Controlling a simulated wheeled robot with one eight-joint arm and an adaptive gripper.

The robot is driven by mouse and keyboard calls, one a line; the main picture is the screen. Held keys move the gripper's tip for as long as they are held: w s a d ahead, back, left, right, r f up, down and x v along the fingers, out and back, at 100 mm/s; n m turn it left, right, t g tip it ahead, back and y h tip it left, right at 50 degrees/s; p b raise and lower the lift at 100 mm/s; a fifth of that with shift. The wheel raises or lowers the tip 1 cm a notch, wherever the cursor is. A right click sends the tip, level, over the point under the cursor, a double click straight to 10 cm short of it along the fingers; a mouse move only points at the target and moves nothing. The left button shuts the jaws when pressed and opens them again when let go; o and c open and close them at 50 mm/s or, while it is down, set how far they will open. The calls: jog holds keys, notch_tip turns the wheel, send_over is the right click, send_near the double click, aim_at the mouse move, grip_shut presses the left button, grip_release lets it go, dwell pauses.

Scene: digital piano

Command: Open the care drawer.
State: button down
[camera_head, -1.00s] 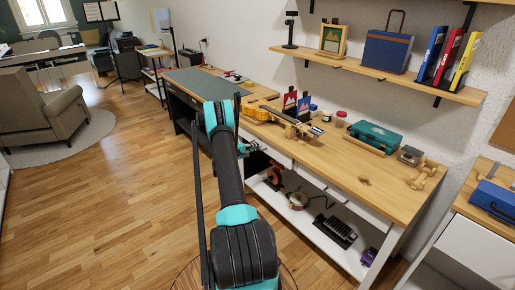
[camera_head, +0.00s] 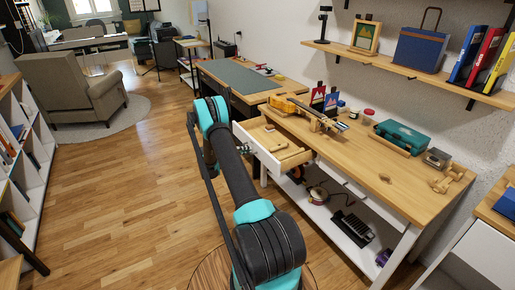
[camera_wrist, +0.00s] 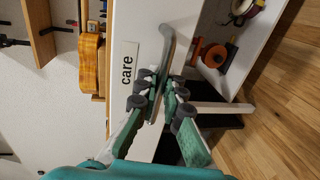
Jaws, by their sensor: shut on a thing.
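The care drawer (camera_head: 255,146) is white and is pulled well out of the left part of the wooden workbench (camera_head: 355,160); its wooden inside shows in the head view. In the wrist view the white drawer front (camera_wrist: 127,25) carries the label "care" (camera_wrist: 127,66). A grey bar handle (camera_wrist: 168,40) stands out from that front beside the label. My gripper (camera_wrist: 158,82) is shut on the handle.
A guitar-like instrument (camera_head: 312,112), a green case (camera_head: 401,136) and small items lie on the benchtop. The lower shelf (camera_head: 325,213) holds a spool and a black rack (camera_head: 352,226). The wooden floor (camera_head: 120,180) to the left is clear, with an armchair (camera_head: 85,88) farther back.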

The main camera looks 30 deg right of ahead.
jog(key=shift+f+v, duration=0.2)
jog(key=shift+v, duration=0.7)
jog(key=shift+f+v, duration=0.15)
jog(key=shift+v, duration=0.7)
jog(key=shift+a, duration=0.1)
jog(key=c, duration=1.9)
grip_release()
jog(key=w+v, duration=0.1)
jog(key=v, duration=1.1)
jog(key=shift+s, duration=0.35)
jog(key=shift+r, duration=0.1)
